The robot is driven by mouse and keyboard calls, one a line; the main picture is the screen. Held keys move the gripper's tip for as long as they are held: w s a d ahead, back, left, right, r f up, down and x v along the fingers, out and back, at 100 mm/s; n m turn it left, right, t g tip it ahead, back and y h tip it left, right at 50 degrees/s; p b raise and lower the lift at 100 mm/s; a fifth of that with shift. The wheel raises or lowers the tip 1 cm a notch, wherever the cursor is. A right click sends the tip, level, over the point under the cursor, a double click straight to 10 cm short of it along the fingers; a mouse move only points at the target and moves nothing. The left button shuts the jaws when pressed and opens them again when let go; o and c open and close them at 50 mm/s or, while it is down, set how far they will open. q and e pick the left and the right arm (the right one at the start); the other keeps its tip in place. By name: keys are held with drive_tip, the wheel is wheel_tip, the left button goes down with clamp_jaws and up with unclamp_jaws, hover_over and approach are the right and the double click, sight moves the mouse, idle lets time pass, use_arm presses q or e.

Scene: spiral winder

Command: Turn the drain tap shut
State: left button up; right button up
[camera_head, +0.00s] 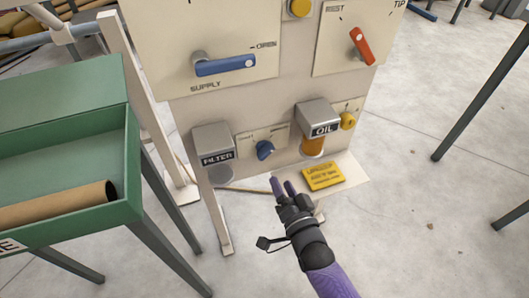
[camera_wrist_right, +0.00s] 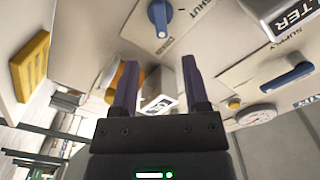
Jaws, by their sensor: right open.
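The drain tap (camera_head: 264,150) is a small blue knob on a cream plate low on the machine panel, between the FILTER and OIL housings. In the right wrist view the same blue tap (camera_wrist_right: 160,16) shows near the top edge, beside the printed word SHUT. Its exact setting is hard to tell. My right gripper (camera_head: 281,185) is below and slightly right of the tap, apart from it. In the wrist view its two purple fingers (camera_wrist_right: 158,62) are spread with nothing held between them. My left gripper is not in view.
The OIL housing (camera_head: 318,118) with its amber glass and the FILTER housing (camera_head: 213,142) flank the tap. A yellow sign (camera_head: 323,176) lies right of my gripper. The blue supply lever (camera_head: 225,65) is above. A green bin (camera_head: 70,220) holds a cardboard tube at left.

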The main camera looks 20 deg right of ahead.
sight(267, 155)
drive_tip(key=w+b, duration=0.2)
drive_tip(key=w, duration=0.2)
drive_tip(key=w+b, duration=0.2)
drive_tip(key=w, duration=0.2)
drive_tip(key=shift+w+a+f, duration=0.2)
drive_tip(key=shift+w+r, duration=0.15)
drive_tip(key=shift+w, duration=0.3)
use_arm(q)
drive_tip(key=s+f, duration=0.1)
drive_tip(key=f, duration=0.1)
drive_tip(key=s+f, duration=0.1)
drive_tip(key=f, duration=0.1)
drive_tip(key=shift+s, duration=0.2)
use_arm(e)
drive_tip(key=c, duration=0.4)
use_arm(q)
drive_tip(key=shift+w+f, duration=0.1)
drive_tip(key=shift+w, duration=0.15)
use_arm(e)
clamp_jaws()
